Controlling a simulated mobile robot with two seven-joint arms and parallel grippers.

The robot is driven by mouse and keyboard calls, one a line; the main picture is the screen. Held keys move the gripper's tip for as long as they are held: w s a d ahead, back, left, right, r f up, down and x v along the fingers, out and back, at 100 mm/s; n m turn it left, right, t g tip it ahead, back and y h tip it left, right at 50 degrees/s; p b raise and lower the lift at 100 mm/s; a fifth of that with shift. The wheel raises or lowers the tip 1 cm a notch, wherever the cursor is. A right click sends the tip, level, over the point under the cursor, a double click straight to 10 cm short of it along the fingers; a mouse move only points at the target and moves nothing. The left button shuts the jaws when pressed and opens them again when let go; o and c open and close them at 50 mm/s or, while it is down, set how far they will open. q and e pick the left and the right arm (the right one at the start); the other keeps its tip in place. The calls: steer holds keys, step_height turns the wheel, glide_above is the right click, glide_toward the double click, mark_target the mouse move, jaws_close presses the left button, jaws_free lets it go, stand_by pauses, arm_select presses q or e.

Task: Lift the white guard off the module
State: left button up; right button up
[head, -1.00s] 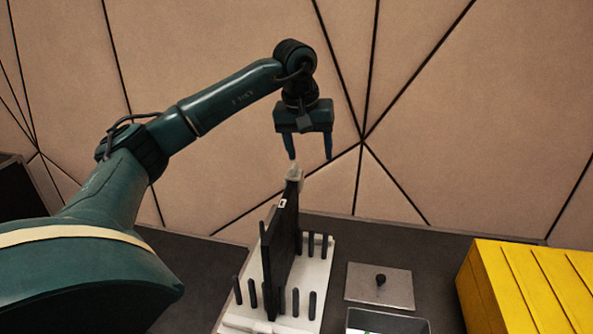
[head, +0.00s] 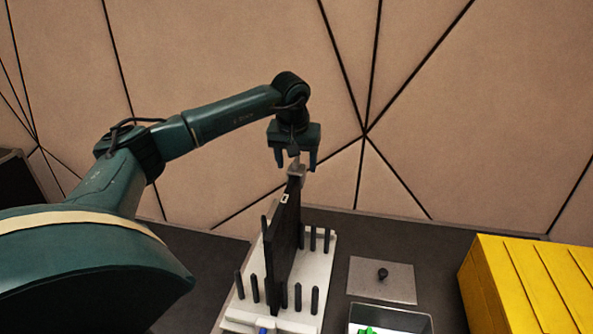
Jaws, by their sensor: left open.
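The module is a thin dark panel (head: 283,245) standing upright on edge in a white rack (head: 322,270). My right gripper is out of view.
Several dark pegs (head: 313,240) rise from the rack on both sides of the panel. A grey plate with a dark knob (head: 398,283) lies to the right, with a tray (head: 428,323) in front. A yellow ribbed box (head: 530,285) stands at far right. The wall is behind.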

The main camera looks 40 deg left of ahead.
arm_select(q)
steer(key=shift+x, duration=1.25)
steer(key=c, duration=1.1)
